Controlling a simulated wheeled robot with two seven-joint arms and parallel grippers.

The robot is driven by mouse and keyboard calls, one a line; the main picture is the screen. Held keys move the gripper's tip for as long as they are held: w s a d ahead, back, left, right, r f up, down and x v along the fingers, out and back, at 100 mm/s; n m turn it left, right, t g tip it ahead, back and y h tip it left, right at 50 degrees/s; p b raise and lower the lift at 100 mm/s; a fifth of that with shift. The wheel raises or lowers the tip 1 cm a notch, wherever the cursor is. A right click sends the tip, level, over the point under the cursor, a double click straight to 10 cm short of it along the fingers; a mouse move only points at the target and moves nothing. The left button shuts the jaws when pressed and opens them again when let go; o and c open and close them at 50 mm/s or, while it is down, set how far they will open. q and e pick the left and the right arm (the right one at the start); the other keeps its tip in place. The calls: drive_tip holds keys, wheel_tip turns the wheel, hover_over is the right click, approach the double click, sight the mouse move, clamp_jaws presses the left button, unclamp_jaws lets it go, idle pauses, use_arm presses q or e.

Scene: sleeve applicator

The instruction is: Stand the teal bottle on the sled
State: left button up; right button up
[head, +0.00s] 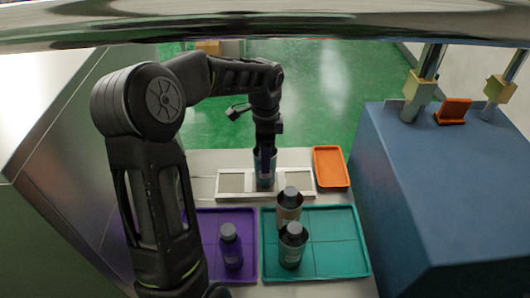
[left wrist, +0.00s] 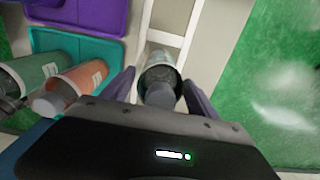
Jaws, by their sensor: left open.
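A bottle with a dark cap and a greyish-teal body (head: 264,178) stands on the middle of the white framed sled (head: 232,183). In the left wrist view this bottle (left wrist: 158,72) appears between my fingers, cap towards the camera. My left gripper (head: 265,152) is above and around its upper part. In the left wrist view the gripper (left wrist: 158,78) is open, with a finger on each side and a gap to the bottle. The sled's white frame (left wrist: 166,38) shows behind it. My right gripper is not in view.
A teal tray (head: 338,240) holds two bottles, an orange-brown one (head: 288,210) and a greenish one (head: 292,250). A purple tray (head: 210,218) holds another bottle (head: 231,250). An orange tray (head: 330,167) lies right of the sled. A blue box (head: 440,190) rises at the right.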

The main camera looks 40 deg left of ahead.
use_arm(q)
wheel_tip(320, 180, up, 12)
drive_tip(key=shift+r, duration=0.2)
idle(0.5)
drive_tip(key=shift+f, duration=0.15)
idle(0.5)
